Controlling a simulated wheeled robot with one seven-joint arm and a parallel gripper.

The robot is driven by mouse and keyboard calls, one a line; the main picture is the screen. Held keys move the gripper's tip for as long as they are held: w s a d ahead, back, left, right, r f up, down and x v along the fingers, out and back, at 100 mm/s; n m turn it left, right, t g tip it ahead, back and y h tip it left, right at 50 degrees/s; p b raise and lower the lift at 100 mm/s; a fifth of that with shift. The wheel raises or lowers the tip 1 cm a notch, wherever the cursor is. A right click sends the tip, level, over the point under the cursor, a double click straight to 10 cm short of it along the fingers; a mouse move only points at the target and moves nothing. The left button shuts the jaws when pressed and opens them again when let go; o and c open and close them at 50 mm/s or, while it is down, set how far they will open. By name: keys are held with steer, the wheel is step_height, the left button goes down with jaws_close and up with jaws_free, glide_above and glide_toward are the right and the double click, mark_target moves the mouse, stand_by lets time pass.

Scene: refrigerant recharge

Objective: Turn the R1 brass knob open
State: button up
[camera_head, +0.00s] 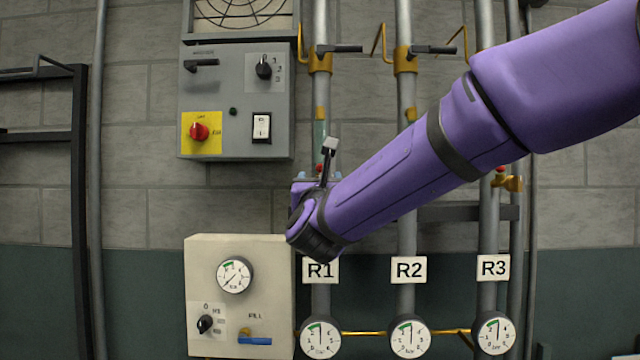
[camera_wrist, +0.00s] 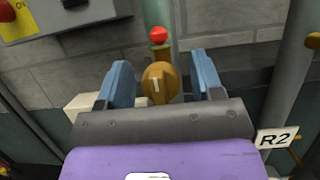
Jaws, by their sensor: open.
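The R1 brass knob (camera_wrist: 160,84) shows in the wrist view, with a red cap (camera_wrist: 158,35) on the brass stem behind it. My gripper (camera_wrist: 160,82) is open, with one blue finger on each side of the knob. Gaps show between the knob and both fingers. In the head view my purple arm ends at the R1 pipe (camera_head: 321,110), above the R1 label (camera_head: 320,270). There my wrist hides the knob, and only a bit of red shows beside it.
The R2 pipe (camera_head: 407,125) and R3 pipe (camera_head: 487,230) stand to the right. A grey control box (camera_head: 215,95) with a red switch is at upper left. A beige box (camera_head: 215,320) with a gauge and blue-handled lever is below. Gauges sit under each label.

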steer(key=c, duration=0.9)
steer(key=shift+o, duration=0.2)
